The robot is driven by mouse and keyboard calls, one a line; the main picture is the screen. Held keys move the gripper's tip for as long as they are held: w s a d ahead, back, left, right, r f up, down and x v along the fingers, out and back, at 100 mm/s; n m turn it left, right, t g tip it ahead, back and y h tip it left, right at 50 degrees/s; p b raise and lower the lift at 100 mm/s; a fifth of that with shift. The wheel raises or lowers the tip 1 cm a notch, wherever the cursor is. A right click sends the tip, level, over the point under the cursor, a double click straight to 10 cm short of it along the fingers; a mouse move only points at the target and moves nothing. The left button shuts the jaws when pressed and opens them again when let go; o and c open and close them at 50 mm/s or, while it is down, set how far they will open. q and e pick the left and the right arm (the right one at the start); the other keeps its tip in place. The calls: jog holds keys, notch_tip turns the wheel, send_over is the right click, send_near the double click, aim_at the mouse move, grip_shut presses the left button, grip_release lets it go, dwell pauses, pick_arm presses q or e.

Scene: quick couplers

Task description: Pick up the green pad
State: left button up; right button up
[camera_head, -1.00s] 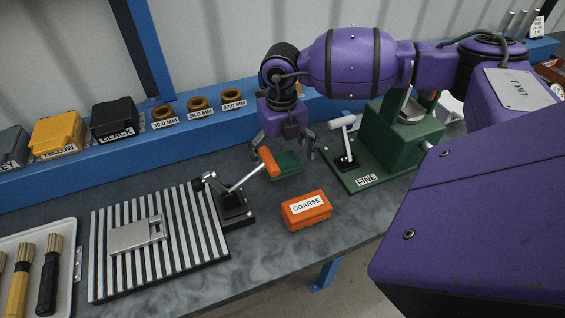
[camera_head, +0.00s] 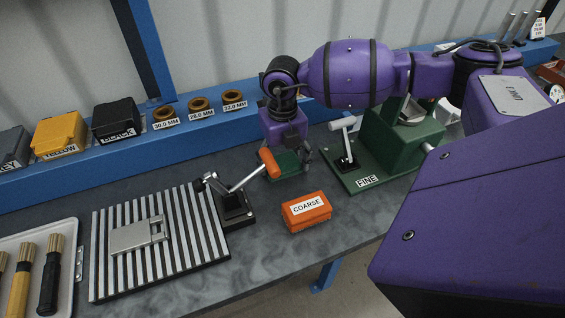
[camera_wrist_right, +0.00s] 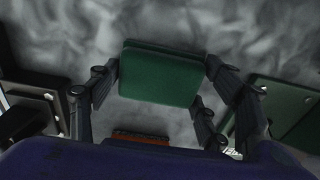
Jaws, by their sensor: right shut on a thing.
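The green pad (camera_head: 290,164) lies on the dark bench, behind the orange COARSE block. In the head view it is partly hidden by an orange lever handle and my fingers. My right gripper (camera_head: 286,158) is lowered over the pad and shut on it. I cannot tell any gap between pad and bench. My left gripper is not in view.
The orange-handled toggle clamp (camera_head: 236,203) stands close at the pad's left, by a slatted plate (camera_head: 190,245). The orange COARSE block (camera_head: 307,212) is in front. A green FINE fixture (camera_head: 392,140) stands to the right. A blue shelf (camera_head: 215,118) runs behind.

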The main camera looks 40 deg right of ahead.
aim_at(283, 160)
jog(key=shift+r, duration=0.15)
notch_tip(283, 160, up, 18)
dwell(0.4)
